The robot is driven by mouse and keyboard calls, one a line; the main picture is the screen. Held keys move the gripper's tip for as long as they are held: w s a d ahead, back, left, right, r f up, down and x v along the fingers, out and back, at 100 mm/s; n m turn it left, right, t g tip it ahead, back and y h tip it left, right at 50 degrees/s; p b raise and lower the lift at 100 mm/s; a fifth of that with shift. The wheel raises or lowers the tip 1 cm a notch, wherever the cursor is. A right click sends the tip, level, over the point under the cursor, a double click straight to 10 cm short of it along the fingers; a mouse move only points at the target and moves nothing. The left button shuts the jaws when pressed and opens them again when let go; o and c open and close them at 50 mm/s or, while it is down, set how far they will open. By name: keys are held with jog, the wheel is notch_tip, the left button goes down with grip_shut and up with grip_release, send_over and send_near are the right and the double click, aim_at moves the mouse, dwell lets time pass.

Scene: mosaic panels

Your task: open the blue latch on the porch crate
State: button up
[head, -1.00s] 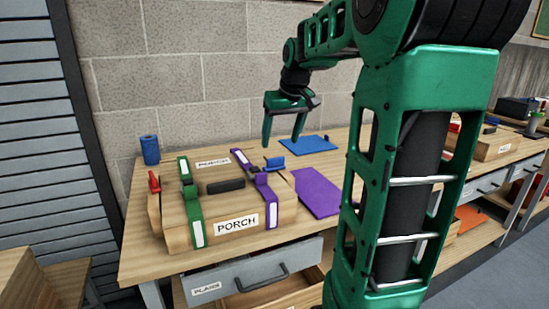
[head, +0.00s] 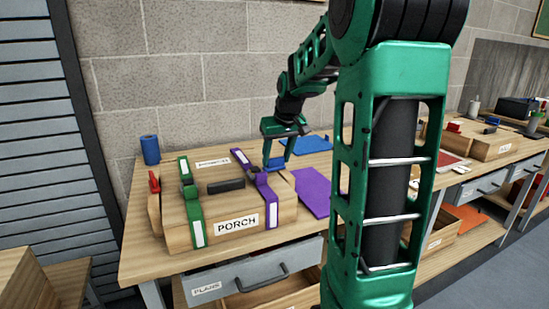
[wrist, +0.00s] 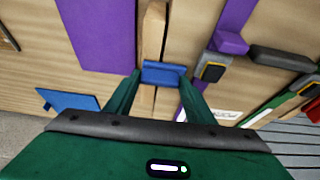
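The porch crate (head: 245,209) is a wooden box with a PORCH label on its front, standing on the bench. The small blue latch (head: 276,164) is on its right side; it also shows in the wrist view (wrist: 163,73) against a wooden strip. My gripper (head: 277,160) is down at the latch, with one finger on each side of it. In the wrist view my gripper (wrist: 160,78) looks open, its fingertips close to the two ends of the latch. Whether they touch it is unclear.
A green strap (head: 190,205) and a purple strap (head: 266,190) run over the crate, with a dark handle (head: 226,185) between them. A red latch (head: 154,181) is on the left side. A purple sheet (head: 314,190) lies right of the crate. A blue roll (head: 150,150) stands behind.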

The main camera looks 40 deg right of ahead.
jog(key=c, duration=0.4)
jog(key=shift+c, duration=0.2)
jog(key=m, duration=0.1)
jog(key=w+m+h, duration=0.1)
jog(key=m, duration=0.1)
jog(key=shift+a+m+g, duration=0.1)
jog(key=shift+m+g, duration=0.2)
jog(key=m, duration=0.2)
jog(key=m+g+h, duration=0.1)
jog(key=shift+w+m, duration=0.25)
jog(key=shift+m, duration=0.05)
jog(key=m, duration=0.2)
jog(key=m+g, duration=0.1)
jog(key=shift+w+d+m+h, duration=0.25)
jog(key=shift+d+m+h, duration=0.05)
jog(key=shift+d+h, duration=0.1)
jog(key=shift+w+d+m+g, duration=0.15)
jog(key=shift+m+g, duration=0.35)
jog(key=shift+m, duration=0.65)
jog(key=shift+w+d+m+g, duration=0.15)
jog(key=shift+m+g, duration=0.35)
jog(key=shift+m, duration=0.65)
jog(key=shift+s, duration=0.1)
